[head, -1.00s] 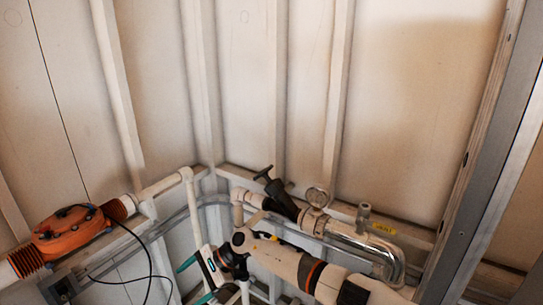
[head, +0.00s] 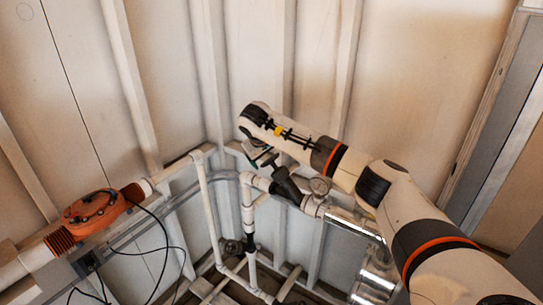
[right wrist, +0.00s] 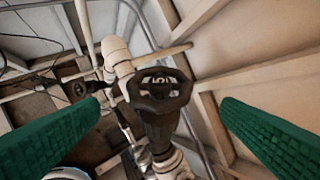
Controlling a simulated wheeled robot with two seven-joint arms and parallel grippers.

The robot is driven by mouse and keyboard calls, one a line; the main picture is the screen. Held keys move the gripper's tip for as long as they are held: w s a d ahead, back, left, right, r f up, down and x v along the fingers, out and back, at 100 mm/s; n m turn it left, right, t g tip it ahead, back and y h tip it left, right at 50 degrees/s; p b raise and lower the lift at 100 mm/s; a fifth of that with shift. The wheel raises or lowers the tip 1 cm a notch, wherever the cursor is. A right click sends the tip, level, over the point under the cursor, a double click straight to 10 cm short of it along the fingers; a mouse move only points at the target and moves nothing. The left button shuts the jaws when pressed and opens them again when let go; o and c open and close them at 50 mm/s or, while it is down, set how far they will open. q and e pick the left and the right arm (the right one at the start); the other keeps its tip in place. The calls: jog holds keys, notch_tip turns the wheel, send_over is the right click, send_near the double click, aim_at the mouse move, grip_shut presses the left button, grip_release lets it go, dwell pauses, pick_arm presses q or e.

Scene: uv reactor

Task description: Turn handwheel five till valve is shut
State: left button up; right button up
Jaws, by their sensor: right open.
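The dark handwheel (right wrist: 160,90) faces me in the right wrist view, with a marking like a 5 on its hub. Its black valve body (head: 287,187) shows in the head view, tilted on the white and chrome pipework. My right gripper (right wrist: 160,104) is open, with one green finger to each side of the handwheel. Both fingers appear clear of the rim; the depth between them and the wheel is hard to judge. In the head view my right wrist hides most of the gripper and part of the wheel. My left gripper is not in view.
Another dark handwheel (head: 232,247) sits lower down. An orange flanged unit (head: 95,210) with black cables is at left. Panelled walls with studs close in behind.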

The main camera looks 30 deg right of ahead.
aim_at(271, 159)
jog(key=p+x, duration=0.1)
jog(key=x, duration=0.3)
jog(key=shift+w+p, duration=0.1)
jog(key=shift+p, duration=0.2)
jog(key=shift+x, duration=0.85)
jog(key=c, duration=0.9)
